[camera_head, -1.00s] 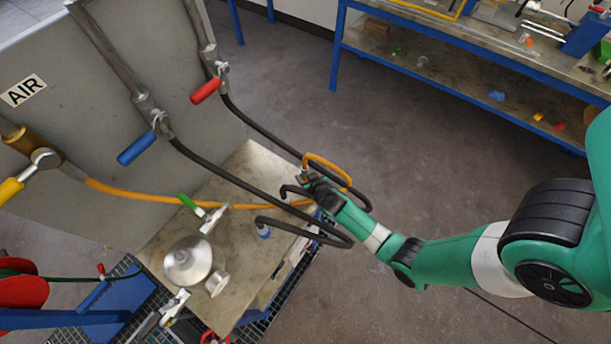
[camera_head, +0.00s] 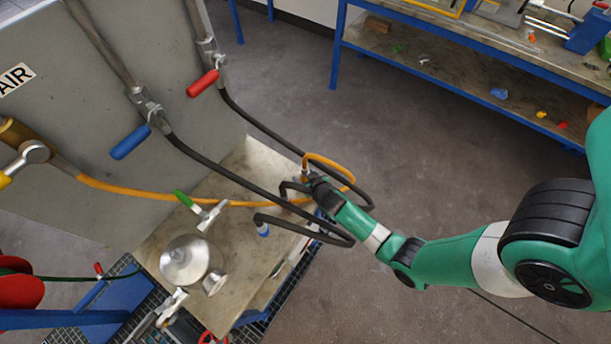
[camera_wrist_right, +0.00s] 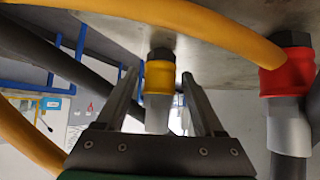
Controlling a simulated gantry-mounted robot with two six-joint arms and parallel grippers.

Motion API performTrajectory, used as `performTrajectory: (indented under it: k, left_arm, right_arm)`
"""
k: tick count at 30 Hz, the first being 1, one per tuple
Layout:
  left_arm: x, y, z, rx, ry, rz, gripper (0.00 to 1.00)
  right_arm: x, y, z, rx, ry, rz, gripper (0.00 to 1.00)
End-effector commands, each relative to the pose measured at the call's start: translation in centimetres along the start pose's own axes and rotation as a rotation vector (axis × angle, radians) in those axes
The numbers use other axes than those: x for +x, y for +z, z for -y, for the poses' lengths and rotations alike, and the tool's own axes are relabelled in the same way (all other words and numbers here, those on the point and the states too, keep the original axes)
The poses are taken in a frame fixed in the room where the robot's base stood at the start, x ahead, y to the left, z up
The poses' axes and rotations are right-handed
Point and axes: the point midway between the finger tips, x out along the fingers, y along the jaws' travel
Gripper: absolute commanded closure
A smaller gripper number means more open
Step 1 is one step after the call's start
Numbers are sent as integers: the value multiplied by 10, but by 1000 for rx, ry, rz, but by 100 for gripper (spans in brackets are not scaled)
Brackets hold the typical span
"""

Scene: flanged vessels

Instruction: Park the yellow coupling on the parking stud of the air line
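The yellow coupling (camera_wrist_right: 160,78) is in the right wrist view, between the two fingers of my right gripper (camera_wrist_right: 160,88). A gap shows on each side of it, so the fingers are open around it. A dark collar (camera_wrist_right: 160,54) meets its upper end by a pale worktop surface, and a pale sleeve (camera_wrist_right: 157,114) is below. I cannot tell if the collar is the parking stud. In the head view, my right gripper (camera_head: 314,181) is at the worktop's far right edge, where the yellow air hose (camera_head: 130,191) loops. The coupling is not distinct there. My left gripper is not in view.
A red coupling (camera_wrist_right: 287,75) stands close to the right in the wrist view. A blue coupling (camera_head: 263,230) and dark hoses (camera_head: 215,163) are near my right gripper. A metal vessel (camera_head: 185,262) stands on the worktop (camera_head: 155,235).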

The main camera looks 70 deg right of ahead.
Motion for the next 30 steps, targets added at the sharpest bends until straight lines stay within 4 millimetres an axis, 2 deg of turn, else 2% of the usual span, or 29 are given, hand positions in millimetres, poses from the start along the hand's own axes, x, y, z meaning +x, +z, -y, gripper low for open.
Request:
performTrajectory:
  k: [9, 13, 17, 24, 30]
  left_arm:
    - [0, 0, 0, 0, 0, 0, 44]
    - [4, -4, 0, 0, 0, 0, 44]
    - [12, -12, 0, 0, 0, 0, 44]
    - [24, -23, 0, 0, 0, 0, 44]
    - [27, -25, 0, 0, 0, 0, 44]
  right_arm:
    - [0, 1, 0, 0, 1, 2, 18]
    - [-10, 0, 0, -1, 0, 2, 18]
    - [-35, -2, 0, -3, -1, 2, 18]
    - [-91, -2, 0, -3, -2, 1, 18]
    - [-115, 0, 0, -1, -1, 1, 18]
